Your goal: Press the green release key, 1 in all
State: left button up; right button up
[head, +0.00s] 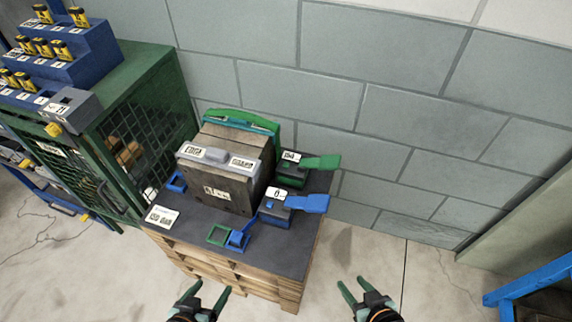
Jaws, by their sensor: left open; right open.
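A green paddle-shaped key (321,162) sticks out to the right from a small labelled block (290,174) at the back right of the dark-topped pallet stand. A similar blue paddle key (308,203) on its own labelled block (274,212) is in front of it. Both keys are apart from my grippers. My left gripper (213,287) is open and empty, low in front of the pallet stand. My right gripper (352,282) is open and empty, to the right of the stand's front corner.
A brown mould block (222,190) with grey and green clamp parts stands on the pallet stand (180,228). A green square frame (218,235) and a blue piece (238,240) lie near its front edge. A green mesh cabinet (150,75) is left.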

grip_shut()
dwell(1.5)
